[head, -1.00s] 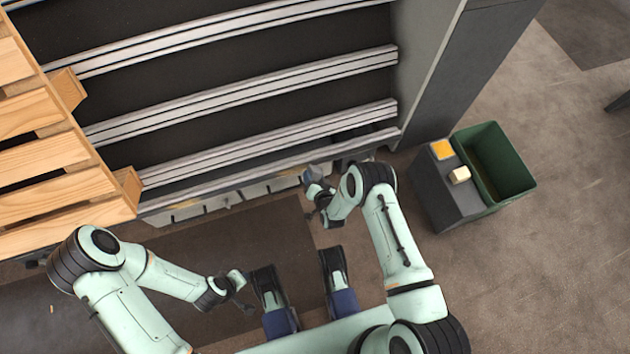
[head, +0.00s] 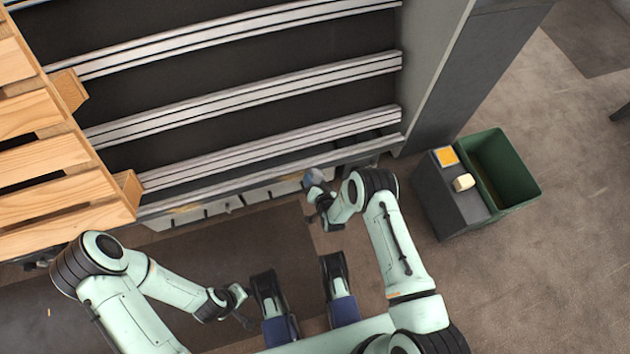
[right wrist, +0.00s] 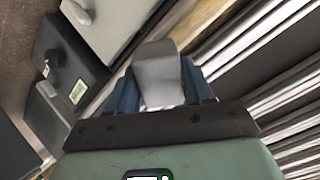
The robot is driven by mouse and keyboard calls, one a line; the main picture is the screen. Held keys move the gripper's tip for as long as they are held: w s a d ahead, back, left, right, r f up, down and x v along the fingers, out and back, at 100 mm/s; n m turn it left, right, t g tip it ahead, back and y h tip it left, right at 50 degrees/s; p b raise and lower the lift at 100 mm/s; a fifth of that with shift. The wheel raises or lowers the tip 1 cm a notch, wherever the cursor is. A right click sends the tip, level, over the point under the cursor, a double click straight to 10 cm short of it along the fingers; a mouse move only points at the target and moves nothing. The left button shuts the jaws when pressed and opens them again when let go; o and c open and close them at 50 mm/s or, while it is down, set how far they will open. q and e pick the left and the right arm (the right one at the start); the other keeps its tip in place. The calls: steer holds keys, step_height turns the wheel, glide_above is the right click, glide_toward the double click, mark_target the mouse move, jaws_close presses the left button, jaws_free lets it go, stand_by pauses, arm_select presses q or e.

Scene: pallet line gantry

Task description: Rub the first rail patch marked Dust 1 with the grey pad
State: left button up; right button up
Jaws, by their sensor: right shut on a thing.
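My right gripper (head: 313,181) is beside the front edge of the rail bed in the head view. In the right wrist view its blue fingers (right wrist: 160,88) are shut on the grey pad (right wrist: 158,72), a pale block between them. The pad appears apart from the rails. The nearest silver rail (head: 270,150) runs across the head view, with several more behind it. I cannot make out a patch marked Dust 1 on any rail. My left gripper (head: 240,308) hangs low at the left, away from the rails; its jaw is too small to read.
A wooden pallet (head: 60,200) covers the left ends of the rails. A grey post (head: 440,70) stands at their right ends.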

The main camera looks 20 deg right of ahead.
steer(key=shift+b+x, duration=1.15)
steer(key=shift+b, duration=0.05)
steer(key=shift+a, duration=0.1)
steer(key=shift+s+a, duration=0.15)
steer(key=shift+a, duration=1.7)
steer(key=shift+a+b, duration=0.4)
steer(key=shift+a, duration=3.7)
steer(key=shift+d, duration=0.15)
